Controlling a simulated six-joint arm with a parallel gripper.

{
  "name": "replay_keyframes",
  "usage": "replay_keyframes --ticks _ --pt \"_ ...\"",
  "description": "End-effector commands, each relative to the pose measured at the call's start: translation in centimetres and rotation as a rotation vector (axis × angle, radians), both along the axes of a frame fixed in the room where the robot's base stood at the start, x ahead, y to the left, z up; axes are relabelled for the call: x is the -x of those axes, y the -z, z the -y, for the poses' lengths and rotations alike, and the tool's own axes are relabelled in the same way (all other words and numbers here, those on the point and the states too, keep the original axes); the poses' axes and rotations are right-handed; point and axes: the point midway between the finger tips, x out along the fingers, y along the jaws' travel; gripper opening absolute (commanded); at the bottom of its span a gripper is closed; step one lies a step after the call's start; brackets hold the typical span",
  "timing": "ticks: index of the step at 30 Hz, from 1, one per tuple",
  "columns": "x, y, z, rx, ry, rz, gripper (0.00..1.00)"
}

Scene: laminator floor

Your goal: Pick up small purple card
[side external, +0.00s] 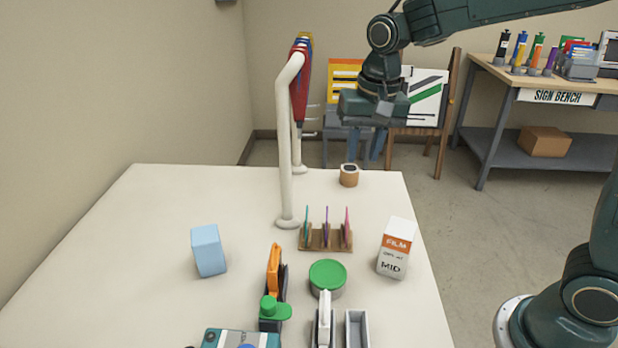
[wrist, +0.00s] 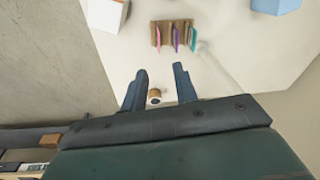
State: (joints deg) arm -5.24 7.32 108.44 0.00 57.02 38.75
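The small purple card (side external: 326,224) stands upright in the middle slot of a brown wooden rack (side external: 326,245), between a teal card (side external: 307,224) and a pink card (side external: 347,226). In the wrist view the purple card (wrist: 176,40) shows as a thin edge in the rack, above the fingertips in the picture. My gripper (side external: 366,148) is high above the far end of the table, well away from the rack. Its two fingers (wrist: 160,70) are apart with nothing between them.
A white curved stand (side external: 285,150) holding hanging items rises just left of the rack. A film carton (side external: 396,248), green-lidded tub (side external: 328,274), orange-handled tool (side external: 274,270) and blue block (side external: 208,250) stand around it. A small tan cup (side external: 349,176) is behind. The table's left is clear.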

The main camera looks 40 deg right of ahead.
Motion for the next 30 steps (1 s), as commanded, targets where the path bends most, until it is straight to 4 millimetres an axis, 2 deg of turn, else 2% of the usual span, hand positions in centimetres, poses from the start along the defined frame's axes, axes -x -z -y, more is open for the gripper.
replay_keyframes --ticks 6,12,25,30 --pt "-3.8 3.5 -1.2 -0.004 0.104 -0.073 0.29" --pt "-5.9 5.9 -1.9 -0.002 0.176 -0.113 0.29" --pt "-6.5 7.1 -2.1 0.0 0.201 -0.128 0.29" --pt "-6.5 8.4 -2.1 0.0 0.201 -0.129 0.29"
